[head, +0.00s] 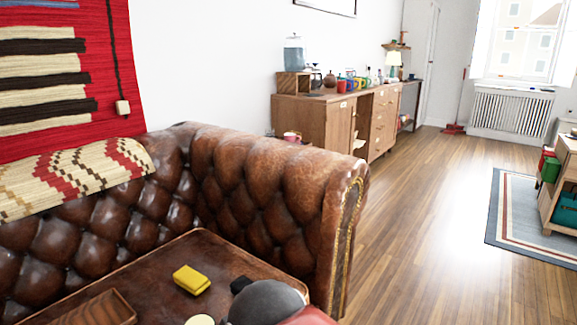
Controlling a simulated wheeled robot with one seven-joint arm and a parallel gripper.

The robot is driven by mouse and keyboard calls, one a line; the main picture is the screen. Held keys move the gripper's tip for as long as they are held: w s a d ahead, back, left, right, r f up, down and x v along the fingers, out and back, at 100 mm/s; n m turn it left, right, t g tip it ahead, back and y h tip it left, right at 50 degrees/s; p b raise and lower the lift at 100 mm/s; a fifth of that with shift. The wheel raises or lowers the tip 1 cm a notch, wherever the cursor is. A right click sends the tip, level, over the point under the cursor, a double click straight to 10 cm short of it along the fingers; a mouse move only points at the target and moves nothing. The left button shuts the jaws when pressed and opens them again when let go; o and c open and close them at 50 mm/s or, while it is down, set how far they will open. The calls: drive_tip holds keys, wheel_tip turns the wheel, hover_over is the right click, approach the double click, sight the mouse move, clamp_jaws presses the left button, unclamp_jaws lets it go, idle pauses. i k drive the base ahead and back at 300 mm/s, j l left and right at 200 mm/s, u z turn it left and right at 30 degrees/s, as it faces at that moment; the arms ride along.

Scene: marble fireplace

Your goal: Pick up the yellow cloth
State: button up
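The yellow cloth (191,280) is a small, folded, block-like bundle. It lies on the dark brown leather-like surface (150,265) in front of the tufted sofa back, in the lower middle of the head view. Nothing covers it, and bare surface shows around it. My gripper is not clearly visible in this view, so its place relative to the cloth cannot be told.
A wooden tray (98,308) lies left of the cloth. A dark grey rounded shape (266,302), a small black piece and something red are right of it, cut off below. The brown sofa arm (340,220) rises at right. Open wooden floor (430,240) lies beyond.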

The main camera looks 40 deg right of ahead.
sight(189, 279)
drive_tip(key=i+l+u, duration=0.2)
drive_tip(key=l, duration=0.15)
drive_tip(key=i+l+u, duration=0.15)
drive_tip(key=l, duration=0.25)
drive_tip(key=l+u, duration=0.2)
drive_tip(key=l, duration=0.15)
drive_tip(key=i, duration=0.05)
